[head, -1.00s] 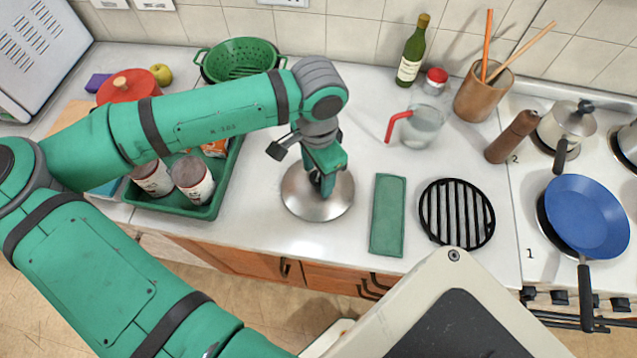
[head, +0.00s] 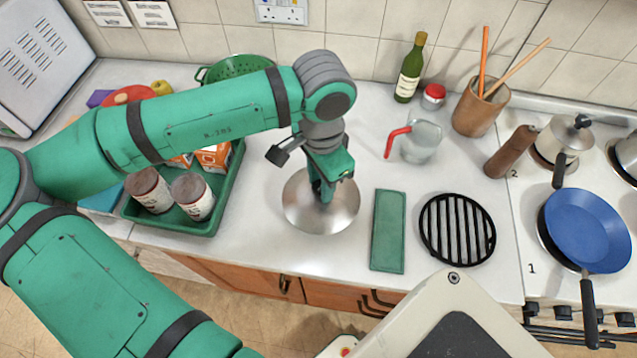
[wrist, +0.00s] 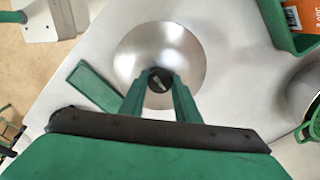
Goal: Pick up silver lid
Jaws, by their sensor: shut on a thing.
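The silver lid (head: 322,215) is a round, shiny metal disc near the front of the white worktop, right of the green tray. It also shows in the wrist view (wrist: 185,60), with a dark knob (wrist: 160,80) at its middle. My gripper (head: 326,198) points down over the lid's centre. In the wrist view my gripper (wrist: 160,88) has its two green fingers on either side of the knob, shut on it. The lid looks level. I cannot tell whether it touches the worktop or is slightly above it.
A green tray (head: 228,197) with jars and cartons stands close on the left. A green slab (head: 388,232) and a black round trivet (head: 457,229) lie on the right. A glass jug (head: 422,142) with a red handle stands behind. The worktop's front edge is near the lid.

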